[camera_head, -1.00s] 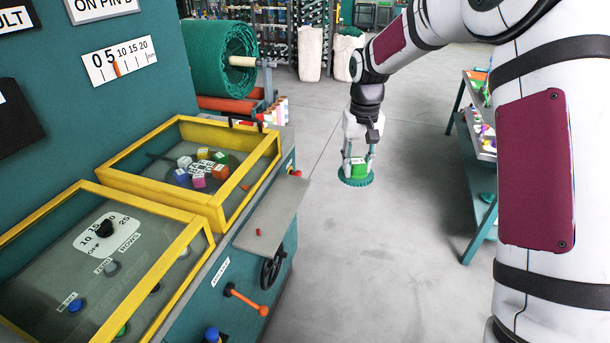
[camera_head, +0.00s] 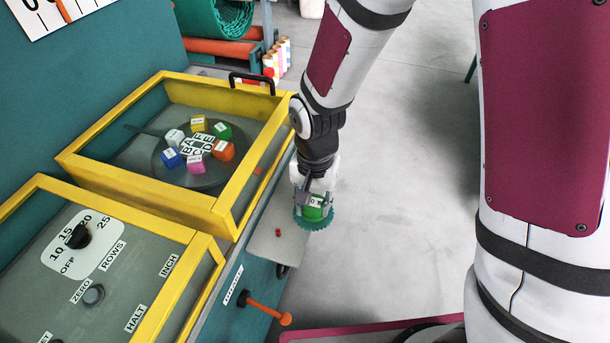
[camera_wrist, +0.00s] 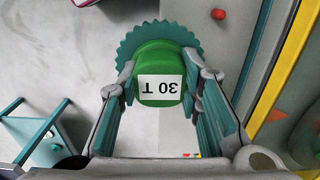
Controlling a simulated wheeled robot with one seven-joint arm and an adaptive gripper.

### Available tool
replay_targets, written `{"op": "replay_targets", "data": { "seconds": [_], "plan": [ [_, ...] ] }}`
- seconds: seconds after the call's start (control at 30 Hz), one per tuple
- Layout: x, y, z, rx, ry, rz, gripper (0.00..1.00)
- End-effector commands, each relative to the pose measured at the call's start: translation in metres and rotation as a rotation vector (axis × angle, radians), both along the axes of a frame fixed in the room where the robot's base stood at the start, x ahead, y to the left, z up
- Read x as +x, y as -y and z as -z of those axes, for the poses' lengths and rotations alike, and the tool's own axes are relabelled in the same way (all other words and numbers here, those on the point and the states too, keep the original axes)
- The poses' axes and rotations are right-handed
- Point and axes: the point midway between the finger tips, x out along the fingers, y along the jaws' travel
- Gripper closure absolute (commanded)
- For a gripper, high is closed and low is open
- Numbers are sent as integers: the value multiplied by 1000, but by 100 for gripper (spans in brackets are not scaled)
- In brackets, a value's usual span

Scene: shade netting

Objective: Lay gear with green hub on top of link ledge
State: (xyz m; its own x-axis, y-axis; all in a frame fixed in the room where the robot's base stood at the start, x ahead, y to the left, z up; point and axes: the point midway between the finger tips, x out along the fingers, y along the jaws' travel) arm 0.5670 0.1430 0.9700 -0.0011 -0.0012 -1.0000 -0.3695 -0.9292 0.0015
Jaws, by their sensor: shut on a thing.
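My gripper (camera_head: 313,200) is shut on the gear with green hub (camera_head: 317,212), a teal toothed disc under a green hub. In the wrist view the gear (camera_wrist: 160,75) sits between my fingers (camera_wrist: 162,95), its hub labelled 30 T. The link ledge looks to be the grey plate (camera_head: 265,243) on the side of the machine, with a small red peg (camera_head: 278,232) standing on it. The gear is held up in the air near the right end of this plate and hides part of it. How high it is above the plate I cannot tell.
A yellow-framed box (camera_head: 222,205) with several coloured cubes lies left of the plate. A second yellow-framed panel (camera_head: 215,250) with knobs is nearer. An orange-tipped lever (camera_head: 270,310) sticks out below the plate. Open floor (camera_head: 400,200) lies to the right.

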Motion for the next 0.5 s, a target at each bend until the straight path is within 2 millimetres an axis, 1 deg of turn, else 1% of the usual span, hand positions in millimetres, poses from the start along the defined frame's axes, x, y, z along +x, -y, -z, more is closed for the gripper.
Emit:
{"op": "replay_targets", "data": {
  "seconds": [0.07, 0.17, 0.5],
  "plan": [
    [0, -1, 2, 0, 2, 11, 100],
    [14, -2, 4, 2, 4, 16, 100],
    [92, -4, 11, 2, 3, 14, 100]
  ]
}}
